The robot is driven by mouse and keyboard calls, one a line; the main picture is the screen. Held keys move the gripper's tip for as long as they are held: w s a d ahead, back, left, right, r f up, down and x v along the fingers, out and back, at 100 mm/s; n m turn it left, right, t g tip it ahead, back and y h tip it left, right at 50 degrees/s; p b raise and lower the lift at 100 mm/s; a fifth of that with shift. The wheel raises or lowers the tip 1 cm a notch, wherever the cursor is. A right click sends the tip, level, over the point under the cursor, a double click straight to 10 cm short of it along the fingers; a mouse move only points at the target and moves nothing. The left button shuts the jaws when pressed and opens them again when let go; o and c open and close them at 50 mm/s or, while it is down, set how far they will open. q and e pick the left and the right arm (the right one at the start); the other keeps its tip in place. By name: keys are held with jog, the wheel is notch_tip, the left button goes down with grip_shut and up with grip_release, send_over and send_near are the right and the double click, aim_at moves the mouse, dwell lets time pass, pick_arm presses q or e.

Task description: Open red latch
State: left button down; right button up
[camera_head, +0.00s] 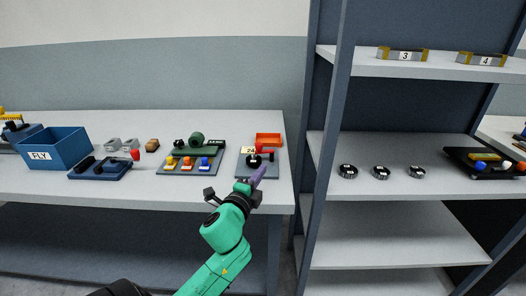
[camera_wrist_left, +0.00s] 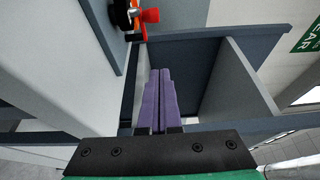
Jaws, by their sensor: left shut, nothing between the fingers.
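A small grey-blue panel (camera_head: 247,172) lies near the right end of the table. On it are a black round part (camera_head: 254,161) and a small red piece (camera_head: 259,148), which looks like the red latch. In the left wrist view a red handle (camera_wrist_left: 150,15) shows at the top edge, beside a dark round part. My left gripper (camera_head: 259,174) has purple fingers, pressed together and empty. In the left wrist view the fingertips (camera_wrist_left: 160,73) are apart from the red handle.
A shelf post (camera_head: 330,150) stands close on the right.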

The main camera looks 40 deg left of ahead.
aim_at(262, 151)
pick_arm(q)
jog(key=x, duration=0.5)
jog(key=shift+p, duration=0.3)
jog(key=x, duration=0.5)
jog(key=shift+w+a, duration=0.15)
jog(key=shift+w, duration=0.05)
jog(key=a+p, duration=0.1)
jog(key=a, duration=0.1)
jog(key=shift+s+a+f, duration=0.1)
jog(key=shift+s+a, duration=0.05)
jog(key=shift+a, duration=0.25)
jog(key=shift+s+a, duration=0.15)
jog(key=shift+a, duration=0.35)
pick_arm(e)
jog(key=shift+w+a+r, duration=0.1)
jog(key=shift+w+r, duration=0.8)
jog(key=shift+w, duration=0.2)
pick_arm(q)
jog(key=shift+a, duration=0.1)
pick_arm(e)
jog(key=shift+s+r, duration=0.1)
jog(key=shift+s, duration=0.05)
